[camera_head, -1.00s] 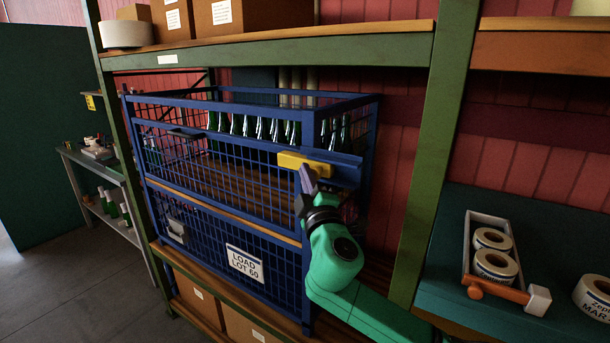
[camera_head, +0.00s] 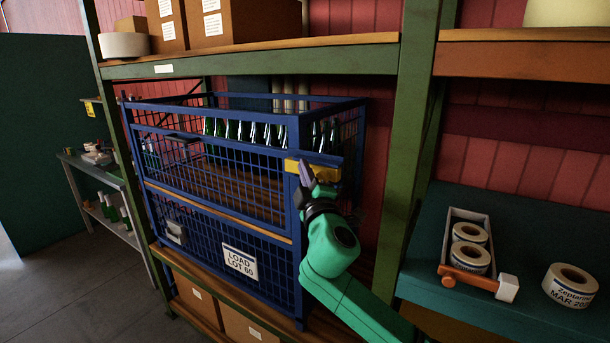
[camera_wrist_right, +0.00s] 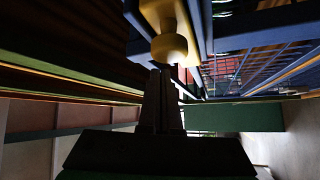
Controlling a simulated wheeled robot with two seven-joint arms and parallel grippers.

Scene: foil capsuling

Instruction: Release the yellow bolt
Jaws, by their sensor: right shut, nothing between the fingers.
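The yellow bolt (camera_head: 314,171) sits at the upper right front corner of the blue wire cage (camera_head: 296,243). In the right wrist view the yellow bolt (camera_wrist_right: 170,35) shows a rounded knob just beyond my fingertips. My right gripper (camera_head: 304,172) is shut and empty, in front of the bolt and partly covering it. In the right wrist view my right gripper (camera_wrist_right: 160,72) has its fingers together, close to the knob; I cannot tell whether they touch. The cage holds several dark green bottles (camera_head: 245,132). My left gripper is not in view.
A green shelf post (camera_head: 411,150) stands right of my right arm. A teal bench at right carries a tray (camera_head: 487,218) with label rolls and a loose roll (camera_head: 570,287). Cardboard boxes (camera_head: 245,20) stand on the shelf above. Open floor lies at lower left.

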